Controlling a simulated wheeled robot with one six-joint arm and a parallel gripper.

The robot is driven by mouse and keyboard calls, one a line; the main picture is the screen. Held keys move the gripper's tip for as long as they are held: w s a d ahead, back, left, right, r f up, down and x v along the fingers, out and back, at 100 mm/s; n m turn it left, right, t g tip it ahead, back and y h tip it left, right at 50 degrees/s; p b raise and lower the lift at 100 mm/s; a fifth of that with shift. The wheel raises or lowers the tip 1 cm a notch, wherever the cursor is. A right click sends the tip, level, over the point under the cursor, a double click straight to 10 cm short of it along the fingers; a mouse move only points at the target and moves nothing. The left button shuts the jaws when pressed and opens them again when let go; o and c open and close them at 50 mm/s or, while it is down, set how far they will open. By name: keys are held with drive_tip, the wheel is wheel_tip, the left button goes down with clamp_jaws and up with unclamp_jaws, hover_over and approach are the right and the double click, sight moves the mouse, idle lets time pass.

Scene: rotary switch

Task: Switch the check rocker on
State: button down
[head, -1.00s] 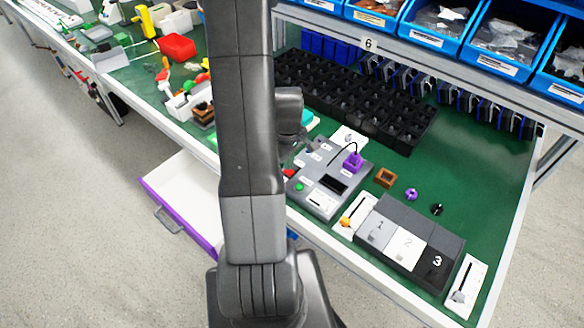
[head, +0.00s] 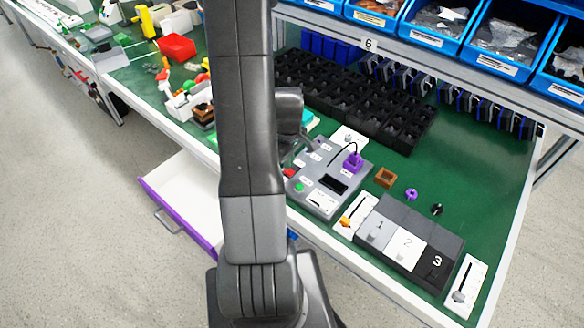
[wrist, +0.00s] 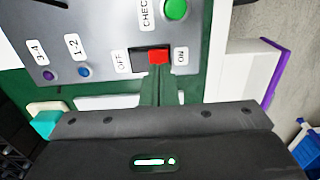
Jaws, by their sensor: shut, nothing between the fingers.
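The check rocker (wrist: 150,60) sits on the grey panel (wrist: 100,50), between an OFF label on its left and an ON label on its right in the wrist view. Its half beside ON is red and its other half is black; I cannot tell which side is pressed down. A green round button (wrist: 176,9) sits by the CHECK label. My gripper (wrist: 158,82) is shut and empty, its fingertips right at the rocker's near edge in the picture; contact is unclear. In the head view my arm hides most of the gripper; the panel (head: 326,200) shows to its right.
A purple plug (head: 353,161) with a black cable stands on the panel. Numbered blocks (head: 407,243) and lever plates (head: 467,290) lie to the right. An open drawer (head: 180,200) juts out below the bench. A brown square ring (head: 386,177) lies beyond the panel.

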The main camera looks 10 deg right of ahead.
drive_tip(key=shift+f+b, duration=0.85)
drive_tip(key=shift+f, duration=0.15)
idle(0.5)
drive_tip(key=shift+r, duration=0.25)
drive_tip(key=shift+r+p, duration=2.4)
drive_tip(key=shift+r, duration=1)
drive_tip(key=shift+f, duration=0.1)
wheel_tip(320, 180, down, 7)
drive_tip(key=b, duration=0.5)
